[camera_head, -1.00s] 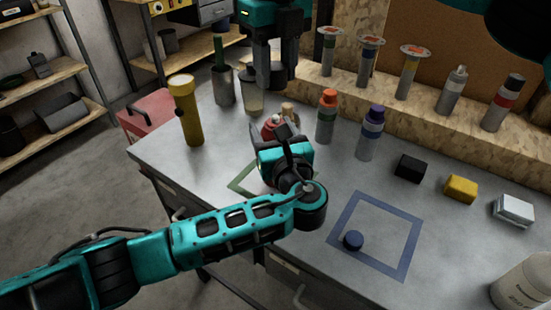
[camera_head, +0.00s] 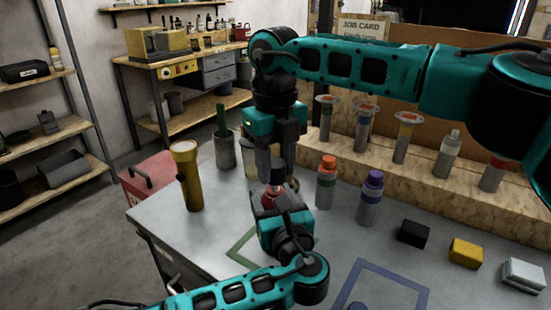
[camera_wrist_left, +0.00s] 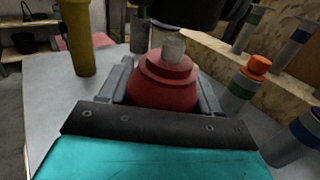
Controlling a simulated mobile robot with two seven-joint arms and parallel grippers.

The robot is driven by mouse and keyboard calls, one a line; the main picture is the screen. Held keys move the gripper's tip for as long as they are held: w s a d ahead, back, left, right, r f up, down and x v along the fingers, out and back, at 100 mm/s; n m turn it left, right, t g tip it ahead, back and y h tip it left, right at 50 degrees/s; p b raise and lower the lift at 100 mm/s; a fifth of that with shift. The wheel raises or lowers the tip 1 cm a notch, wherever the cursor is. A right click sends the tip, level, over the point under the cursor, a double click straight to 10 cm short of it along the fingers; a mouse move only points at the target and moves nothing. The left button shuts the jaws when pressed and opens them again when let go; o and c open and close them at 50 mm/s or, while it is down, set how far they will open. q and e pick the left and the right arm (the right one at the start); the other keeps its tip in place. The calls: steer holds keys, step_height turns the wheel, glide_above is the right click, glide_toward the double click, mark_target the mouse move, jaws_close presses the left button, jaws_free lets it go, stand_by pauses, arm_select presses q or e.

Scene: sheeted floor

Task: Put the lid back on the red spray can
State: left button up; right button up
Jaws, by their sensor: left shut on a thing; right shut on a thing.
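The red spray can (camera_wrist_left: 163,90) stands between the fingers of my left gripper (camera_head: 268,203), which is shut on it. Its pale nozzle (camera_wrist_left: 173,48) shows bare in the left wrist view. In the head view only a little of the can's red shows among the fingers. My right gripper (camera_head: 274,172) points down just above the can and is shut on a small dark piece, apparently the lid (camera_wrist_left: 185,12). That dark piece hangs over the nozzle, at the top edge of the wrist view. The fingers largely hide it in the head view, and contact with the can cannot be told.
An orange-capped can (camera_head: 326,182) and a purple-capped can (camera_head: 370,198) stand close by on the right. A yellow flashlight (camera_head: 187,175) and a grey cup (camera_head: 225,150) stand on the left. Several cans line the wooden ledge (camera_head: 410,165). Black, yellow and white blocks lie at right.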

stand_by(0.3)
steer(key=shift+f, duration=0.85)
steer(key=shift+f, duration=0.65)
steer(key=o, duration=1.1)
step_height(320, 180, up, 12)
